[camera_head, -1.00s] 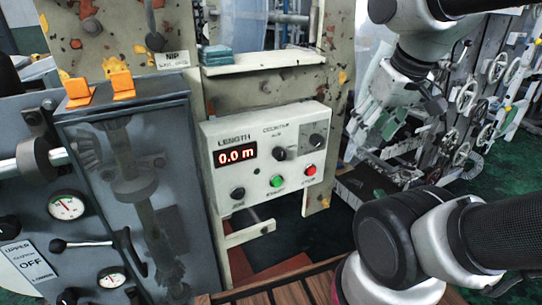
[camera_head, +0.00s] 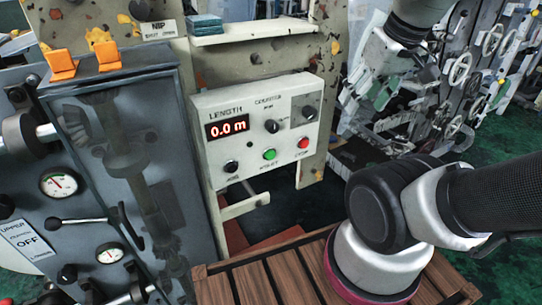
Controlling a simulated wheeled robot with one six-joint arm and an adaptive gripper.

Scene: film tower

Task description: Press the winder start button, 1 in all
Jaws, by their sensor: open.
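The winder control box (camera_head: 258,130) is a pale panel with a LENGTH display (camera_head: 227,127) reading 0.0 m. A green button (camera_head: 269,154) sits low in its middle, above a small blurred label that seems to read START. A red button (camera_head: 303,144) is to its right and a black knob or button (camera_head: 231,167) to its left. My gripper (camera_head: 398,85) hangs at the upper right, to the right of the box and apart from it. It is open and appears empty; its fingertips are hard to make out against the machinery behind.
A shelf (camera_head: 255,38) with a teal stack (camera_head: 205,24) juts out above the box. A glazed cabinet (camera_head: 120,160) with orange clips, gauges and a lever stands at the left. Handwheels (camera_head: 460,70) line the right. The space directly before the box looks clear.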

